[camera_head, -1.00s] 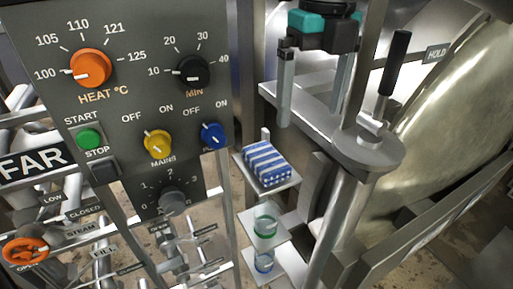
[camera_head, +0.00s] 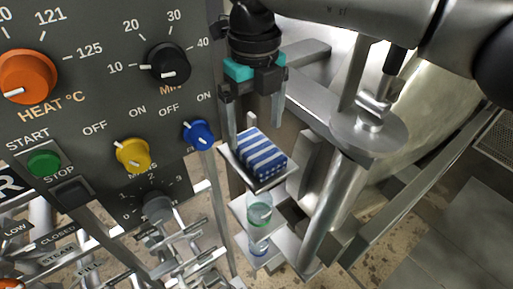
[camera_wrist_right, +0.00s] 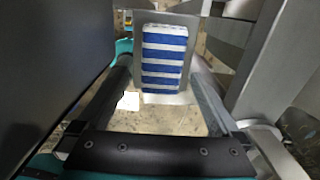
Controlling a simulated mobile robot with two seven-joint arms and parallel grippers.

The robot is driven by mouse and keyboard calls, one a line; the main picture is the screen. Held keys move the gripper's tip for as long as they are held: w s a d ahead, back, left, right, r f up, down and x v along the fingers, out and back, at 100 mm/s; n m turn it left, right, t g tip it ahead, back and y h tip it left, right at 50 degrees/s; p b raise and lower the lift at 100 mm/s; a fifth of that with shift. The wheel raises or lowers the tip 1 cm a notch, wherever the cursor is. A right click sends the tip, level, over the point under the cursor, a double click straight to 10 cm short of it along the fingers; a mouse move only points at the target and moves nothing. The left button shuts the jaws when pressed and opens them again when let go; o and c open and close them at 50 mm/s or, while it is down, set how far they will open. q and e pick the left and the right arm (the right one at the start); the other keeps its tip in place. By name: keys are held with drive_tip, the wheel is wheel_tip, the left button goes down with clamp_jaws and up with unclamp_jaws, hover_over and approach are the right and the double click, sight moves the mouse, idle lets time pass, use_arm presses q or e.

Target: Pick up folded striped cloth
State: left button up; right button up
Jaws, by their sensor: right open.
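The folded striped cloth (camera_head: 262,157), blue and white, lies flat on a small metal shelf (camera_head: 284,178) right of the control panel. My right gripper (camera_head: 252,122) points down just above and behind the cloth in the head view, its fingers apart and nothing between them. In the right wrist view the cloth (camera_wrist_right: 163,62) shows beyond the fingertips, roughly centred between them; I cannot tell the exact gap. My left gripper is not in view.
The control panel (camera_head: 100,105) with knobs stands close on the left. A metal post and round flange (camera_head: 368,132) stand close on the right. Below the cloth, lower shelves hold clear containers with green (camera_head: 259,211) and blue (camera_head: 259,247) bands.

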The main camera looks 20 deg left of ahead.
sight(257, 147)
drive_tip(key=shift+f, duration=0.2)
wheel_tip(257, 147, down, 5)
drive_tip(key=shift+w+d+p, duration=0.1)
drive_tip(key=shift+w+p, duration=0.05)
drive_tip(key=shift+p, duration=0.65)
drive_tip(key=c, duration=1.2)
drive_tip(key=shift+r, duration=0.1)
drive_tip(key=shift+d+r+b, duration=0.15)
drive_tip(key=shift+r+b, duration=0.1)
drive_tip(key=shift+b, duration=0.2)
drive_tip(key=r, duration=0.3)
drive_tip(key=r+b, duration=0.1)
drive_tip(key=r, duration=0.2)
drive_tip(key=shift+s+d+r+b, duration=0.2)
drive_tip(key=shift+r+b, duration=0.05)
drive_tip(key=shift+b, duration=0.05)
drive_tip(key=s+d+b, duration=0.1)
drive_tip(key=s+d, duration=0.3)
drive_tip(key=d, duration=0.1)
drive_tip(key=s+d+b, duration=0.2)
drive_tip(key=s+d, duration=0.2)
drive_tip(key=d, duration=0.1)
drive_tip(key=s+d+b, duration=0.2)
drive_tip(key=s+d, duration=0.2)
drive_tip(key=d, duration=0.1)
